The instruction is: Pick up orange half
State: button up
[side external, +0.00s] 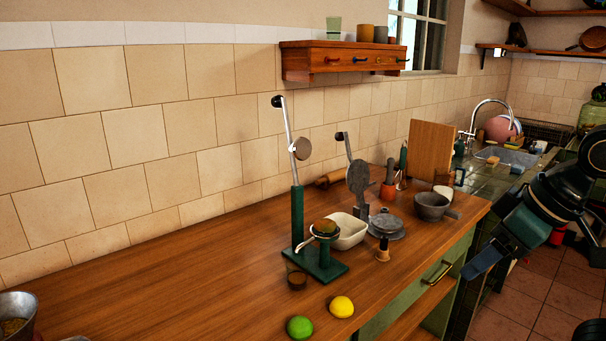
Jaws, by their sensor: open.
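What looks like the orange half (325,227) is a small orange-brown dome. It sits in the ring-shaped cup of a green lever press (297,222) on the wooden counter, and its cut face cannot be made out. The press's lever is raised, with its round plate up and clear of the dome. My gripper (484,262) is at the right, out past the counter's front edge and well away from the dome. It is open, with nothing seen between its fingers, and points down to the left.
A lime (299,327) and a lemon (341,306) lie near the counter's front edge. A small brown cup (297,280) stands by the press base. The counter's left is mostly clear.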

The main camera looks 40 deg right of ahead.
jog(key=shift+o, duration=0.3)
jog(key=w+r+n+g, duration=0.1)
jog(key=w+r+n, duration=0.4)
jog(key=w+r, duration=0.3)
jog(key=n+g, duration=0.5)
jog(key=n, duration=0.8)
send_over(326, 217)
jog(key=shift+w+f, duration=0.1)
jog(key=shift+f, duration=2.1)
jog(key=shift+f, duration=0.1)
jog(key=shift+f, duration=4.2)
